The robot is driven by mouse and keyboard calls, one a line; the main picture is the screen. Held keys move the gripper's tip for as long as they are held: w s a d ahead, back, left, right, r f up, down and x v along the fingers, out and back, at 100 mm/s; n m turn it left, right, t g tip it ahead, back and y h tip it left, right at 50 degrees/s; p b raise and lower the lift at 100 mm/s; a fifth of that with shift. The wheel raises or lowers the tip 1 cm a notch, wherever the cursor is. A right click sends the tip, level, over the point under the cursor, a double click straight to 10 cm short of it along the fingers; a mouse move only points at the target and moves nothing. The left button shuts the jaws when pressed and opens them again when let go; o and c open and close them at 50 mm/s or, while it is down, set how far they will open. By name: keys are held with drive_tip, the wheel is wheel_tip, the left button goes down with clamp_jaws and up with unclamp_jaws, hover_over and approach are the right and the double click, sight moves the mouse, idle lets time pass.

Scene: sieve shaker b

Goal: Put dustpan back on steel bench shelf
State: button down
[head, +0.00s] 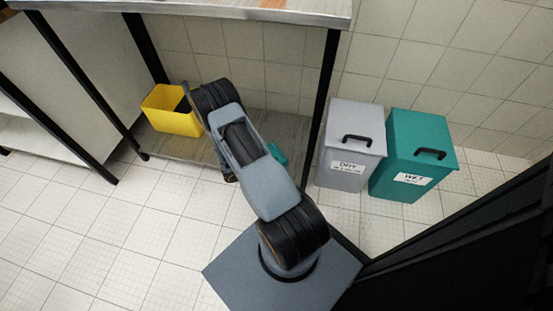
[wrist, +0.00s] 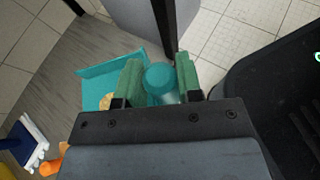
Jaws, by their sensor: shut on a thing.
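The teal dustpan (wrist: 98,82) shows in the wrist view, its pan left of my fingers and its round handle between them. My gripper (wrist: 158,76) is shut on the handle with its green fingers. In the head view only a small teal part of the dustpan (head: 278,154) shows beside my arm, which hides the rest. The dustpan is over the grey lower shelf (head: 173,146) of the steel bench (head: 235,14). I cannot tell whether it touches the shelf. The shelf also shows in the wrist view (wrist: 52,72).
A yellow bin (head: 168,122) stands on the shelf at the left. A blue and white brush (wrist: 28,140) and an orange item (wrist: 52,162) lie nearby. A grey bin (head: 350,145) and teal bin (head: 412,155) stand right of the black bench leg (head: 325,85).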

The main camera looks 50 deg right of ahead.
sight(280, 153)
drive_tip(key=w+d+f+b, duration=0.1)
drive_tip(key=d, duration=0.1)
drive_tip(key=w+d+f+b, duration=0.1)
drive_tip(key=d+f, duration=0.1)
drive_tip(key=d, duration=0.1)
drive_tip(key=w+d+f+b, duration=0.1)
drive_tip(key=w+d+b, duration=0.1)
drive_tip(key=shift+d+f, duration=0.15)
drive_tip(key=shift+f, duration=0.15)
drive_tip(key=d+f, duration=0.1)
drive_tip(key=w+d+f+b, duration=0.2)
drive_tip(key=f, duration=0.1)
drive_tip(key=shift+w+d+f+b, duration=0.1)
drive_tip(key=shift+d+f+b, duration=0.1)
drive_tip(key=shift+f+b, duration=0.6)
drive_tip(key=shift+d+f+b, duration=0.2)
drive_tip(key=shift+f+b, duration=0.1)
drive_tip(key=shift+f, duration=0.95)
drive_tip(key=c, duration=0.8)
unclamp_jaws()
